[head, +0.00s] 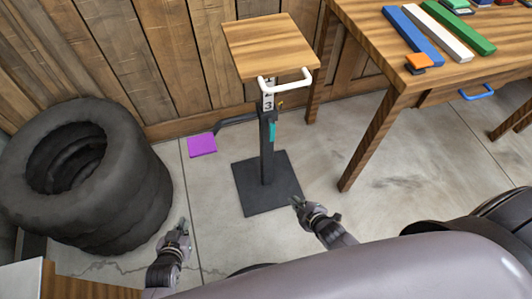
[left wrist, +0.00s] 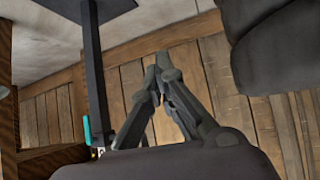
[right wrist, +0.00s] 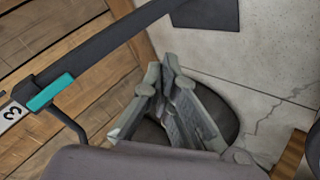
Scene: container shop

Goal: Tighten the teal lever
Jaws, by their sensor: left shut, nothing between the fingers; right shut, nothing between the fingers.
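The teal lever (head: 272,131) hangs on the dark post (head: 267,160) of a small stand with a wooden top (head: 268,45). It also shows in the left wrist view (left wrist: 87,130) and the right wrist view (right wrist: 50,92). My left gripper (head: 181,224) is shut and empty, low and left of the stand's base. My right gripper (head: 298,202) is shut and empty, near the right front corner of the square base plate (head: 268,184). Both grippers are apart from the lever.
A white handle (head: 286,83) sits at the top's front edge. A purple pedal (head: 202,145) sticks out left of the post. Stacked black tires (head: 90,215) stand at left. A wooden table (head: 385,65) with coloured bars stands at right. Floor around the base is clear.

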